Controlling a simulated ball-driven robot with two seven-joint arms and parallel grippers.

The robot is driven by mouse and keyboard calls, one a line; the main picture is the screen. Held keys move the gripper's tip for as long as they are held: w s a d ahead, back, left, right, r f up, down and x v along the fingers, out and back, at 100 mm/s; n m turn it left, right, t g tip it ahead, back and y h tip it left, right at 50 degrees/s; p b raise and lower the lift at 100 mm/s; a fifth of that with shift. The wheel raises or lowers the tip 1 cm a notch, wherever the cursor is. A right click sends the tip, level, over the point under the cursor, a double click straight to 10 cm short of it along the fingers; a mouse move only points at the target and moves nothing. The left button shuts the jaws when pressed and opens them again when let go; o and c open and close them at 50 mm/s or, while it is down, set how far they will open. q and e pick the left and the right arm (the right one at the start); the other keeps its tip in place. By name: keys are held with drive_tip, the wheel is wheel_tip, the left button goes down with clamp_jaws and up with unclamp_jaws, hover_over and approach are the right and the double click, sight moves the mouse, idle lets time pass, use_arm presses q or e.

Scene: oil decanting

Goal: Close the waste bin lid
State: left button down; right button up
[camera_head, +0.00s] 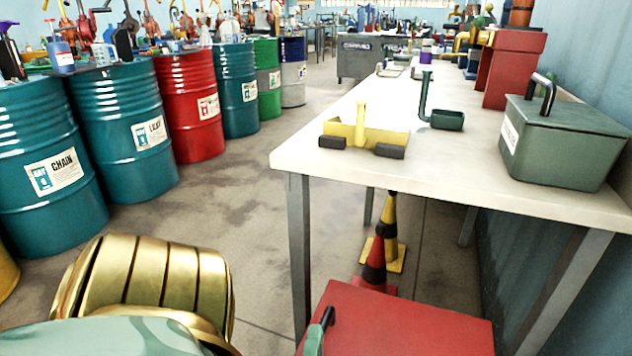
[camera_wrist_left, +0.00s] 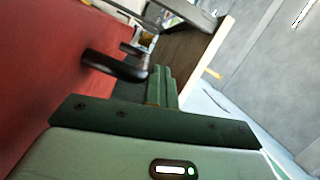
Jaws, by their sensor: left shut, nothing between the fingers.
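The red lid of the waste bin (camera_head: 405,325) shows at the bottom of the head view, cut off by the frame edge. In the left wrist view the red lid (camera_wrist_left: 50,80) fills the left side. Its black handle (camera_wrist_left: 115,67) sticks out towards my left fingers. The handle (camera_head: 328,316) also shows at the lid's left edge in the head view. My left gripper (camera_wrist_left: 162,86) is shut and empty, close beside the handle; I cannot tell whether they touch. Part of it (camera_head: 313,341) shows in the head view. How far the lid is open is unclear. My right gripper is not in view.
A white workbench (camera_head: 300,154) stands behind the bin, with a yellow holder (camera_head: 366,137) and a green lidded box (camera_head: 562,140). Striped cones (camera_head: 375,255) stand under it. Several drums, including a red one (camera_head: 188,105), line the left. The floor between is clear.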

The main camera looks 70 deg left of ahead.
use_arm(q)
drive_tip(key=shift+d+f, duration=0.1)
drive_tip(key=shift+f, duration=0.2)
